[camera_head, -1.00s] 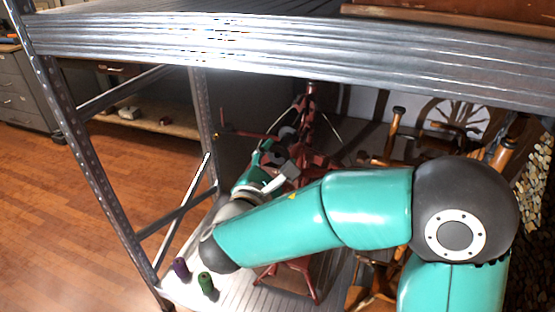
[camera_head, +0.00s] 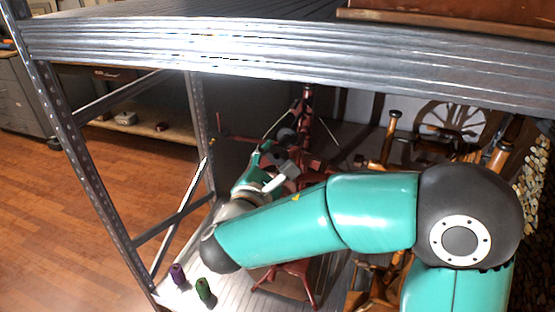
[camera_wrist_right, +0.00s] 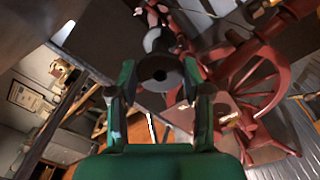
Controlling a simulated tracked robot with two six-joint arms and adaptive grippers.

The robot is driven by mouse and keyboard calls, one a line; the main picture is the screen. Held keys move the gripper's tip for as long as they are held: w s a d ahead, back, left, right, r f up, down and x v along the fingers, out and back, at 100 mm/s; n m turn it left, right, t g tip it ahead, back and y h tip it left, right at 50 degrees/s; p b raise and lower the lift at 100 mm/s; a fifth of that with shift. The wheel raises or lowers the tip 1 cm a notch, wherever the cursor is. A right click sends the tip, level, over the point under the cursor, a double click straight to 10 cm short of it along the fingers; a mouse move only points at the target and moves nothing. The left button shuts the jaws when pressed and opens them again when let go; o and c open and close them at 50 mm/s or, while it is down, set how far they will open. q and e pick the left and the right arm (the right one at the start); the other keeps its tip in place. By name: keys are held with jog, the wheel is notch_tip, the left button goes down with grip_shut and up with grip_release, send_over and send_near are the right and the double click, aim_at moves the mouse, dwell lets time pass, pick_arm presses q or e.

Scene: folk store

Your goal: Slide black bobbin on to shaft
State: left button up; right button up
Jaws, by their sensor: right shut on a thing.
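My right gripper (camera_head: 277,157) is beyond my teal right arm in the head view, beside a dark red spinning wheel (camera_head: 307,125) on the shelf. The red spinning wheel (camera_wrist_right: 272,58) fills the right of that view. Dark and pale parts lie just beyond the bobbin. I cannot tell the shaft there, nor whether the bobbin touches it. My left gripper is not in view.
A purple spool (camera_head: 177,275) and a green spool (camera_head: 204,290) stand on the lower shelf's front left corner. A thick metal upper shelf (camera_head: 300,62) hangs over the arm, with a metal upright (camera_head: 85,160) at left. Wooden spinning wheels (camera_head: 450,118) crowd the right.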

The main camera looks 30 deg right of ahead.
aim_at(288, 135)
jog(key=shift+w+d, duration=0.1)
jog(key=shift+d, duration=0.05)
jog(key=shift+b+x, duration=0.4)
jog(key=shift+x, duration=4.55)
jog(key=o, duration=0.9)
jog(key=shift+s+a, duration=0.4)
jog(key=shift+a, duration=0.1)
jog(key=v, duration=1)
jog(key=shift+s+a+f, duration=0.1)
jog(key=shift+s+a, duration=0.15)
